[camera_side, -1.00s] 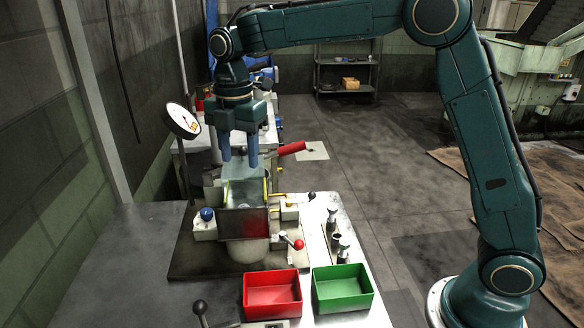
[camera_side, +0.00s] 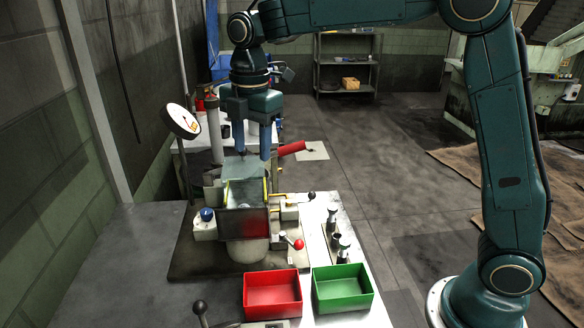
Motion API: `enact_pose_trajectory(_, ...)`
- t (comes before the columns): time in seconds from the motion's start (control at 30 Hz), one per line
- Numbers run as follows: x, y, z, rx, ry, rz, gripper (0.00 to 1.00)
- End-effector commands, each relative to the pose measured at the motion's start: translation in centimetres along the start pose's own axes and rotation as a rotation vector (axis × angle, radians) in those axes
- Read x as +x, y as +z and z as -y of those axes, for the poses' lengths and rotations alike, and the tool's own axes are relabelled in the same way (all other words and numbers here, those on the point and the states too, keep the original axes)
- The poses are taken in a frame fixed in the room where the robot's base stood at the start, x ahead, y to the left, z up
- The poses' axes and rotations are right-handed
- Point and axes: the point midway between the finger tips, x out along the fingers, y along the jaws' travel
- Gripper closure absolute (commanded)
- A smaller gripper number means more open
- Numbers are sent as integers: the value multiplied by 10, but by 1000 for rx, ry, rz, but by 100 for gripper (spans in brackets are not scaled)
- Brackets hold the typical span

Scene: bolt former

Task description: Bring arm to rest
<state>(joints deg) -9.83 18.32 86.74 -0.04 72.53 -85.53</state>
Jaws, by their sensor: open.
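My gripper (camera_side: 253,143) points down with its two blue fingers apart and nothing seen between them. It hangs over the back part of the bolt former (camera_side: 243,222), close above the clear guard (camera_side: 245,170). I cannot tell whether the fingertips touch the guard. My arm reaches in from its base at the lower right, over the top of the view.
A red bin (camera_side: 272,293) and a green bin (camera_side: 342,287) stand at the table's front; both look empty. A dial gauge (camera_side: 183,121) stands left of my gripper. A red-handled lever (camera_side: 292,148) sticks out to the right. Bolt-like parts (camera_side: 343,246) stand on the right side.

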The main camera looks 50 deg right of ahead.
Motion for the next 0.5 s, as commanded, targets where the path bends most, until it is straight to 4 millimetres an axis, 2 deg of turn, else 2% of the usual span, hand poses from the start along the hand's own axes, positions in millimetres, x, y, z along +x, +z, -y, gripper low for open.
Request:
enact_pose_trajectory(0.2, -26, 14, 40, 239, 69, -11, 53)
enact_pose_trajectory(0.5, -48, 30, 102, 586, 158, -48, 53)
